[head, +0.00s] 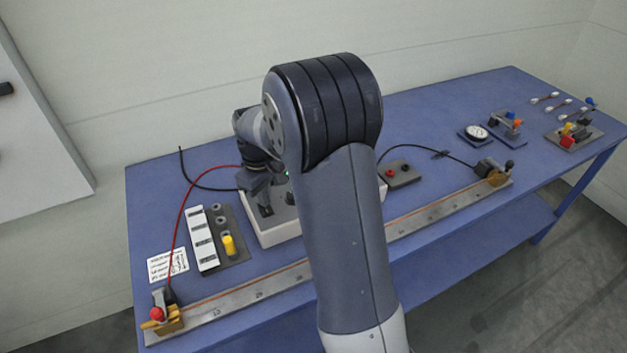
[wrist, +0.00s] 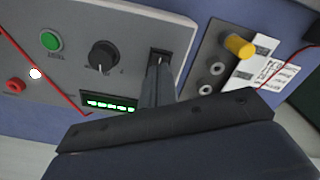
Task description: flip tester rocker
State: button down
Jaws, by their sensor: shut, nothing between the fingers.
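The tester (wrist: 125,35) is a light box with a grey panel. In the wrist view its panel holds a green button (wrist: 51,41), a black knob (wrist: 103,56) and a display with lit green segments (wrist: 110,104). The black rocker (wrist: 159,54) sits at the panel's right side, partly hidden by my fingers; which way it is tipped I cannot tell. My gripper (wrist: 159,66) is shut and empty, its tips right at the rocker; contact is unclear. In the head view the tester (head: 280,237) is largely hidden behind my arm, with my gripper (head: 265,207) over its left part.
A plate with sockets and a yellow plug (head: 229,245) stands left of the tester. A long ruled rail (head: 250,301) runs along the front with end clamps. Red (head: 182,215) and black cables loop nearby. Gauges and small parts lie right on the blue table (head: 440,118).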

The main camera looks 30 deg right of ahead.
notch_tip(320, 180, up, 5)
jog(key=p, duration=0.3)
jog(key=shift+f, duration=0.2)
notch_tip(320, 180, down, 7)
jog(key=b, duration=0.5)
jog(key=shift+f, duration=0.1)
dwell(0.3)
jog(key=shift+r, duration=0.2)
